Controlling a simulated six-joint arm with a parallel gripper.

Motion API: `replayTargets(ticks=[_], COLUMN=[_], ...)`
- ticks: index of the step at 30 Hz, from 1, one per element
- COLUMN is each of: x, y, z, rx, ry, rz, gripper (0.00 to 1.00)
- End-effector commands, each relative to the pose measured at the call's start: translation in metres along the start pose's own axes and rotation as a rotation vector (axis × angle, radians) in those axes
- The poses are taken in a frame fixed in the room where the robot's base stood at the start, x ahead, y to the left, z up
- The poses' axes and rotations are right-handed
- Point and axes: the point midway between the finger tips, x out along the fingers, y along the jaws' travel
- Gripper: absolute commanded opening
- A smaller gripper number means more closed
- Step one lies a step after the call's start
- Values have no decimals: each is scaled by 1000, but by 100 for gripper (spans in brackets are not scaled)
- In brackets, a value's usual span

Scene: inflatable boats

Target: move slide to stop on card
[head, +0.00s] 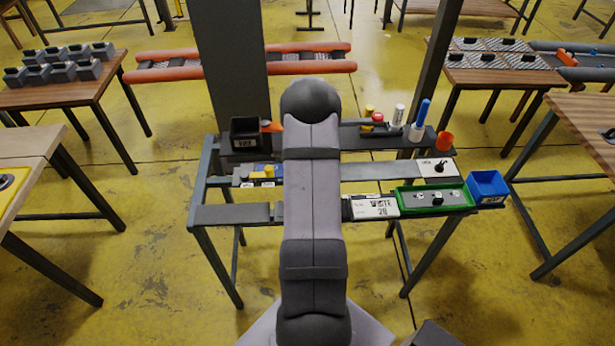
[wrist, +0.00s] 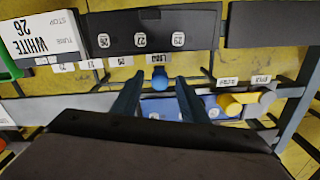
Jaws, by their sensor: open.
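The white card (head: 375,207) lies at the front of the bench, right of my arm. It also shows in the wrist view (wrist: 42,37), with "STOP", "TUBE", "WHITE" and a number like 26. A dark block (wrist: 150,40) with several round number labels is beside the card. A blue knob (wrist: 159,78), probably the slide's, stands below a small white label at that block's edge. My gripper (wrist: 160,86) is open, its fingers to either side of the knob and seemingly apart from it. The gripper is hidden behind my arm in the head view.
Several small labels (wrist: 90,64) line the edge towards the card. A green tray (head: 432,198) and blue bin (head: 487,187) are right of the card. A black bin (head: 247,133) stands at back left.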

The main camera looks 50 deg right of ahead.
Motion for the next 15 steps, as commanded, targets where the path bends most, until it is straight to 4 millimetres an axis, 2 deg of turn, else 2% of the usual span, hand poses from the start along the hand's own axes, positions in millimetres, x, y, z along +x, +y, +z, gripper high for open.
replayTargets(ticks=[6, 7, 11, 12, 15], x=[0, 0, 0, 0, 0], y=[0, 0, 0, 0, 0], z=[0, 0, 0, 0, 0], rx=[0, 0, 0, 0, 0], ry=[1, 1, 0, 0, 0], rz=[0, 0, 0, 0, 0], gripper=[40, 35, 4, 0, 0])
